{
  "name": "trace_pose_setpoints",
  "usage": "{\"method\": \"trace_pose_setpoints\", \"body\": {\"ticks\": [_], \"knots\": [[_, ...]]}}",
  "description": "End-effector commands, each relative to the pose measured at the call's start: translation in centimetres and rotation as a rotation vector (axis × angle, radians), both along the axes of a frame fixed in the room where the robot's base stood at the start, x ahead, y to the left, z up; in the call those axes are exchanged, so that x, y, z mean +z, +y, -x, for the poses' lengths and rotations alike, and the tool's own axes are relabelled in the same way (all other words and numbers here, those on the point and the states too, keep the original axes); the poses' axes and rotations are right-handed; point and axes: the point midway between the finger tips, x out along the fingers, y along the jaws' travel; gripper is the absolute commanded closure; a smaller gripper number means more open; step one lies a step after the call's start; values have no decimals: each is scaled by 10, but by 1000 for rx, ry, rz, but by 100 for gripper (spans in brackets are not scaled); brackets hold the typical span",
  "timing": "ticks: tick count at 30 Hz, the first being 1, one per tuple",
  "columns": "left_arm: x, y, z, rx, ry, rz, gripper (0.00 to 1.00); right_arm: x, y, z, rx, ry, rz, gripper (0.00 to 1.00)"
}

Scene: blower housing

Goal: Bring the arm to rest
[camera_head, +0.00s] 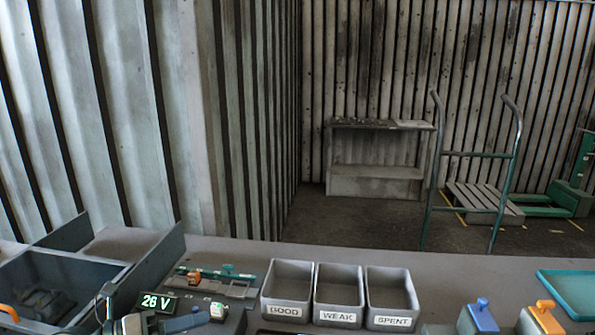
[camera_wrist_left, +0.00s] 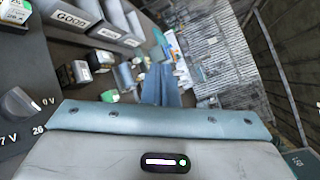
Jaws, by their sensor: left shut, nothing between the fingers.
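My left gripper (camera_head: 204,319) shows low at the left of the head view, close to the green 26 V display (camera_head: 158,303). Its blue-grey fingers are together with nothing between them. In the left wrist view the shut fingers (camera_wrist_left: 160,72) point away past my grey gripper body, toward the far part of the bench. Most of my left arm is outside the head view. My right gripper is not in view.
Bins labelled GOOD (camera_head: 286,309), WEAK (camera_head: 337,317) and SPENT (camera_head: 391,321) stand along the bench. A dark divided box (camera_head: 110,270) is at left. A blue-topped block (camera_head: 481,316), an orange-topped block (camera_head: 541,320) and a teal tray (camera_head: 572,288) are at right.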

Motion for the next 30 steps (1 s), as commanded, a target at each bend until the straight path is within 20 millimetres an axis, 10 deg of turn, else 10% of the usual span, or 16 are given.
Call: {"method": "trace_pose_setpoints", "body": {"ticks": [8, 14, 22, 30], "knots": [[54, 21, 9, 220, 25, 687, 100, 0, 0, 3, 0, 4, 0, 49], [38, 83, 5, 536, 181, 1131, 100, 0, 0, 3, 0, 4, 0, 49], [-78, 147, 32, 1107, 590, 1521, 100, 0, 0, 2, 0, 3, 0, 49], [-204, 139, 116, 1646, 1106, 1561, 100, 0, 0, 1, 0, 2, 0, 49]]}}
